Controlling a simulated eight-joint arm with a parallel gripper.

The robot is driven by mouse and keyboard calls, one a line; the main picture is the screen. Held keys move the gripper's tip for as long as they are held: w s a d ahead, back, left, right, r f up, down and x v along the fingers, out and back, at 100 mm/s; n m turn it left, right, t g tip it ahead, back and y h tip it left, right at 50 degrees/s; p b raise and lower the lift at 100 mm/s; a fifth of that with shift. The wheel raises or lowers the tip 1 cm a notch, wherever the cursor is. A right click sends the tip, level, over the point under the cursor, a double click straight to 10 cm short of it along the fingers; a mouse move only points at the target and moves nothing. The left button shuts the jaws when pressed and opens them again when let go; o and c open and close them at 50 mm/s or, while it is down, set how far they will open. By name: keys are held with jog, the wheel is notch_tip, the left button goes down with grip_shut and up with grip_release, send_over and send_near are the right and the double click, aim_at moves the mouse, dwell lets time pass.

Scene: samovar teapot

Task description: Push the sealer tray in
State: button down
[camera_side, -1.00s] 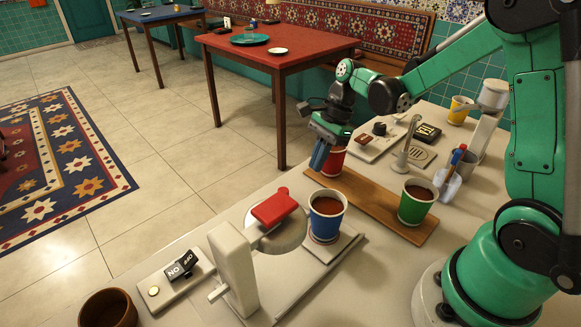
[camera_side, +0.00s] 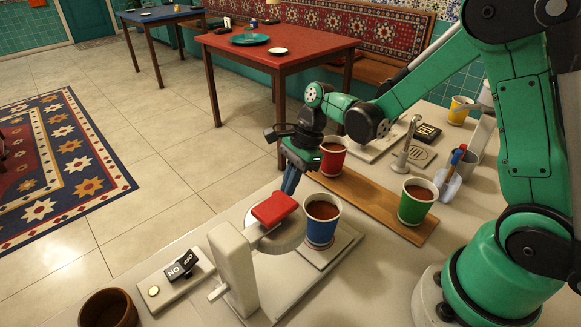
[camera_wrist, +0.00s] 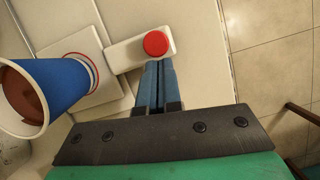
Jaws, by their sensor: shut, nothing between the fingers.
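The sealer (camera_side: 236,268) is a pale machine with a red block (camera_side: 274,208) on its rounded head. Its pale tray (camera_side: 318,254) sits beside the head and carries an upright blue cup (camera_side: 321,226) of brown drink. The cup also shows at the left of the wrist view (camera_wrist: 58,88), on a square plate (camera_wrist: 98,88). A round red knob (camera_wrist: 155,43) sits on a pale bar (camera_wrist: 128,54) joined to this plate. My gripper (camera_side: 290,190) is shut and empty behind the red block. In the wrist view its fingertips (camera_wrist: 155,64) are at the bar's edge, beside the knob; contact is unclear.
A wooden board (camera_side: 370,206) with a red cup (camera_side: 333,156) and a green cup (camera_side: 415,204) lies just right of my gripper. An ON/OFF switch box (camera_side: 178,278) and a brown bowl (camera_side: 108,309) are at the front left. The counter's left edge is close.

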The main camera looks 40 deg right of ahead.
jog(key=a, duration=0.9)
jog(key=shift+a, duration=0.4)
